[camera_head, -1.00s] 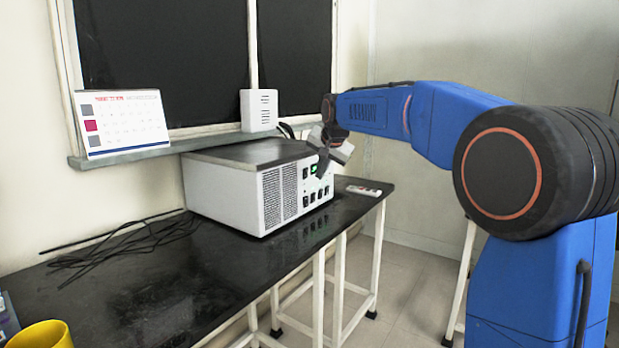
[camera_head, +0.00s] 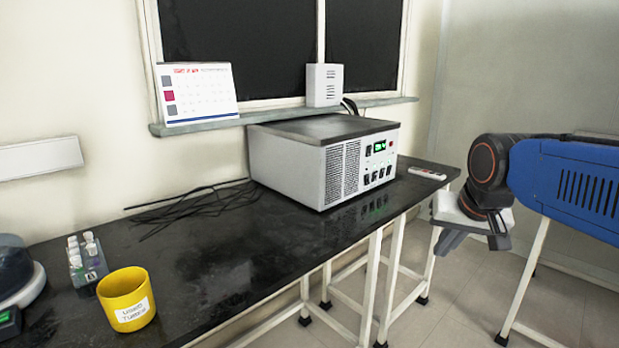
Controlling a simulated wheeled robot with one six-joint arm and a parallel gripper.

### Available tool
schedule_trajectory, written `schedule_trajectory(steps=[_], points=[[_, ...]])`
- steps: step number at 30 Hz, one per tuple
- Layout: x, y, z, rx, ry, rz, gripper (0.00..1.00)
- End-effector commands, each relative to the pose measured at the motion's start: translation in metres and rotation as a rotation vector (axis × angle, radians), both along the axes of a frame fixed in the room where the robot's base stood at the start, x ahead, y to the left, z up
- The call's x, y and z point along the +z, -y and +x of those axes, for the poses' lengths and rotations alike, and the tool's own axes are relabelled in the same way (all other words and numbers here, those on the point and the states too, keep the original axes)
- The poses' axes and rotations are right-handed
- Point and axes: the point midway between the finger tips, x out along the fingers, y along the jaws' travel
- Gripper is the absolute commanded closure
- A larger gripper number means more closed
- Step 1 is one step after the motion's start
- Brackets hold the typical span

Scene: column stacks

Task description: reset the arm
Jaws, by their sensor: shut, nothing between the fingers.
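My blue arm (camera_head: 575,185) reaches in from the right edge, with its dark wrist joint bent downward. My gripper (camera_head: 442,243) hangs below the wrist, off the right end of the black bench and over open floor. It is shut and empty, and touches nothing that I can see. The white control box (camera_head: 300,172) with a green display stands on the bench to the left of my gripper, clear of it.
The black bench (camera_head: 240,255) runs along the wall. On it are a yellow cup (camera_head: 127,300), a vial rack (camera_head: 88,265), black cables (camera_head: 190,204) and a small remote-like item (camera_head: 428,173). A white-legged stand (camera_head: 527,275) is at the right.

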Motion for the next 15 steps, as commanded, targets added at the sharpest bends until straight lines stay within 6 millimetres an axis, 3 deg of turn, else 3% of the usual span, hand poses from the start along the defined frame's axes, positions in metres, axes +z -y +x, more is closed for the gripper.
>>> schedule_trajectory(steps=[3,9,15], points=[[-0.027,0.003,-0.046,0.049,-0.02,-0.031,1.0],[-0.078,0.008,-0.114,0.134,-0.057,-0.079,1.0],[-0.114,0.01,-0.156,0.194,-0.081,-0.11,1.0]])
